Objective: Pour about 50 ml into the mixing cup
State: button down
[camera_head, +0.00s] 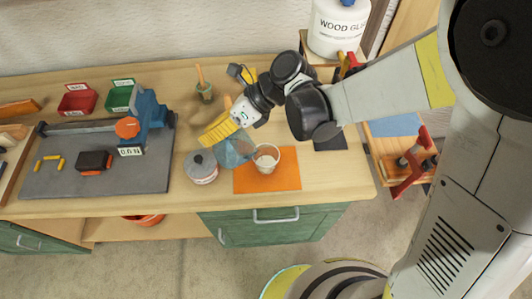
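The mixing cup (267,159), a pale open cup, stands upright on an orange mat (284,182) near the front edge of the bench. My gripper (222,132), with yellow ribbed parts, is just left of and behind the cup. A translucent blue jug (230,153) is at my gripper, tilted with its mouth side toward the cup. The gripper appears shut on it, though the fingertips are partly hidden. A brownish patch (244,147) shows at the jug's right end. I cannot tell whether liquid is flowing or how much is in the cup.
A grey-lidded tin (201,167) stands close left of the jug. A blue vise (150,112) sits on a grey mat (140,180) farther left, with red (77,101) and green bins behind. A white wood glue bottle (338,25) stands at the back right.

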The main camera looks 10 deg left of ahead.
jog(key=shift+w+d+r+y, duration=0.15)
jog(key=shift+d+r+y, duration=0.35)
jog(key=shift+r, duration=0.05)
dwell(0.7)
jog(key=shift+a+f, duration=0.1)
jog(key=shift+a, duration=0.2)
jog(key=s+a+f+h, duration=0.1)
jog(key=a+h, duration=0.1)
jog(key=a+f+t+h, duration=0.1)
jog(key=a+f+h, duration=0.1)
jog(key=s+a+f+t+h, duration=0.1)
jog(key=a+f+h, duration=0.1)
jog(key=shift+s+a+p, duration=0.3)
jog(key=shift+a+p, duration=0.05)
jog(key=shift+p, duration=0.05)
jog(key=shift+a+f+h, duration=0.2)
jog(key=shift+a+h, duration=0.05)
jog(key=shift+h, duration=0.15)
jog(key=shift+s+a+h, duration=0.15)
jog(key=shift+a+h, duration=0.1)
jog(key=shift+h, duration=0.15)
dwell(0.7)
